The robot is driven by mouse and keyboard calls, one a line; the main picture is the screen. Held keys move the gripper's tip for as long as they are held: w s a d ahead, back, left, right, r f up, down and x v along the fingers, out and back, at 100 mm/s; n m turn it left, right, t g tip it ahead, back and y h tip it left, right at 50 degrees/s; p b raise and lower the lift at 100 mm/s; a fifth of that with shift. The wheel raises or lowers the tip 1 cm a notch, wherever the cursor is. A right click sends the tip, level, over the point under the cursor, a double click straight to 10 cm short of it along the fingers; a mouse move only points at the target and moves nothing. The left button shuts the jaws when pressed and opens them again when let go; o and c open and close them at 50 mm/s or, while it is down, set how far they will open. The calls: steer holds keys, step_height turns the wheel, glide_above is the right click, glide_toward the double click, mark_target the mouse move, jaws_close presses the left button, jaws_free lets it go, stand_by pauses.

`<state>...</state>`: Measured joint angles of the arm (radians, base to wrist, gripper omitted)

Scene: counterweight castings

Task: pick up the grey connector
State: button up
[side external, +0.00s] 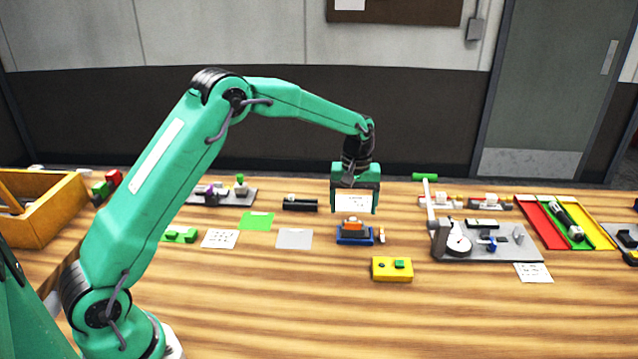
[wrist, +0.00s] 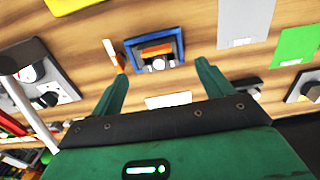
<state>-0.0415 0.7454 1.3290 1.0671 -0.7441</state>
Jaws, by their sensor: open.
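A small pale grey piece (wrist: 158,64), which looks like the grey connector, sits at the near edge of a blue holder (wrist: 179,45) with an orange block (wrist: 156,51) in the wrist view. In the side view the blue holder (side external: 354,240) stands on the table with the orange block (side external: 353,226) in it; the grey piece is too small there to make out surely. My gripper (side external: 355,208) is open and empty, pointing down above and behind the holder. In the wrist view my gripper (wrist: 162,70) has its fingers apart, with the grey piece between the tip lines.
A white card (wrist: 168,100) lies between my fingers in view. A small white-and-orange piece (side external: 381,235) stands right beside the holder. A yellow block (side external: 391,270) is in front. A grey fixture plate with a dial (side external: 500,245) is at right.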

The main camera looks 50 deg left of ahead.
mark_target(353, 219)
steer(key=shift+d+f, duration=0.1)
steer(key=shift+f, duration=2.5)
steer(key=c, duration=1)
